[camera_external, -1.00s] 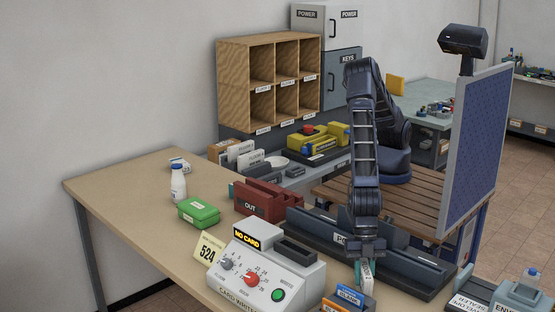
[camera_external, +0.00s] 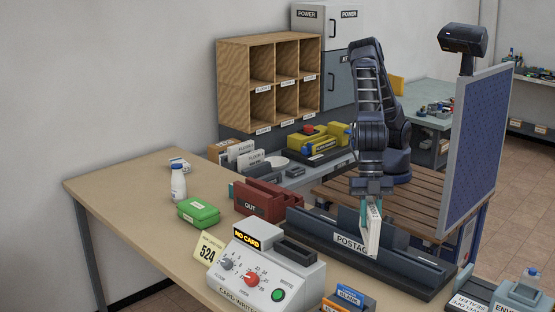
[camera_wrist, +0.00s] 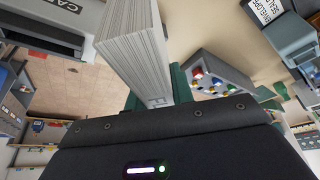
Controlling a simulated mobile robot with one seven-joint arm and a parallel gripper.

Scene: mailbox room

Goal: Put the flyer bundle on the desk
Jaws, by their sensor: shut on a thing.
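My gripper (camera_external: 372,192) points down and is shut on a white bundle of sheets, which looks like the flyer bundle (camera_external: 373,228). The bundle hangs upright below the fingers, in front of the dark postage tray (camera_external: 325,232). In the wrist view the bundle (camera_wrist: 135,45) shows its many page edges, held between the green finger pads of my gripper (camera_wrist: 154,100). The beige desk (camera_external: 130,185) runs from the left to the front, under the card writer.
The card writer (camera_external: 265,270), a 524 sign (camera_external: 208,250), a green box (camera_external: 198,212), a white bottle (camera_external: 178,184) and a red OUT tray (camera_external: 260,200) stand on the desk. The desk's left part is mostly clear. A blue screen (camera_external: 475,145) stands at right.

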